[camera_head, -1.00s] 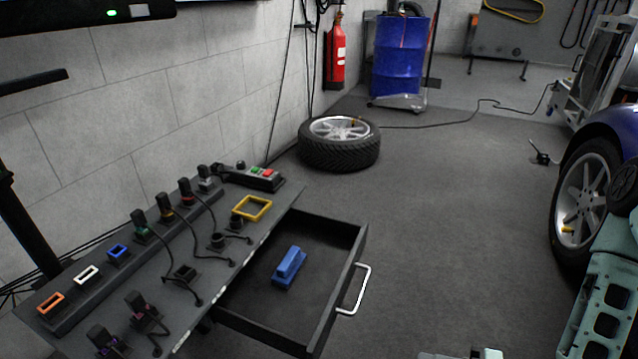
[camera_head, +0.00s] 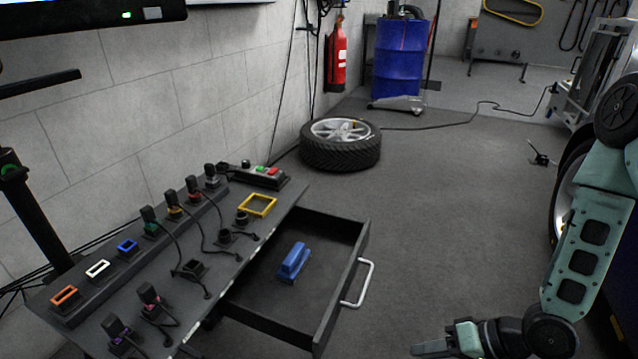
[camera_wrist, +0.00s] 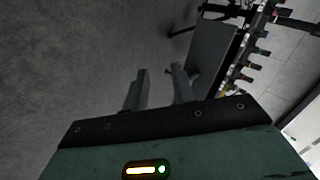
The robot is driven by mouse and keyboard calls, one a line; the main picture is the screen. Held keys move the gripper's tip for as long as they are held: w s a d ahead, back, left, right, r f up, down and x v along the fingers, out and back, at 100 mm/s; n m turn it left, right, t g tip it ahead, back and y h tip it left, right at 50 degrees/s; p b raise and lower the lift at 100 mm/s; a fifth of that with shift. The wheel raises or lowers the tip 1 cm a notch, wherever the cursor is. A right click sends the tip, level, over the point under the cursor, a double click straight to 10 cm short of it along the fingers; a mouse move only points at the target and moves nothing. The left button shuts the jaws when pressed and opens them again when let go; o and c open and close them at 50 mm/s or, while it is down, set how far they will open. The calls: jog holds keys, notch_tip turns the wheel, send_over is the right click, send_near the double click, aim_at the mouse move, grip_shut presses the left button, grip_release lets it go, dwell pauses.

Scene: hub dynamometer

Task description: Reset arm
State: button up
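My gripper (camera_head: 448,345) is at the bottom right of the head view, to the right of the open drawer and over the bare floor, pointing left. In the wrist view its two fingers (camera_wrist: 158,92) stand apart with nothing between them. My green arm runs up the right side of the head view.
A grey bench (camera_head: 187,320) with several plugs and coloured frames stands at left. Its drawer (camera_head: 330,318) is open and holds a blue block (camera_head: 293,263). A tyre (camera_head: 341,155) lies by the wall. A car wheel (camera_head: 567,200) is partly hidden behind my arm. The middle floor is clear.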

notch_tip(320, 180, up, 12)
jog(key=w+a+n+h, duration=0.25)
jog(key=n+h, duration=0.25)
jog(key=h, duration=0.3)
jog(key=s+a+r+n+g+h+p, duration=0.1)
jog(key=s+a+r+n+g+p, duration=0.3)
jog(key=s+r, duration=1.05)
notch_tip(320, 180, up, 30)
jog(key=m+t+p, duration=0.1)
jog(key=m+p, duration=0.1)
jog(key=p, duration=2.5)
jog(key=shift+w+a+f, duration=0.15)
jog(key=shift+w+a, duration=0.05)
jog(key=shift+a, duration=0.05)
jog(key=shift+w, duration=0.1)
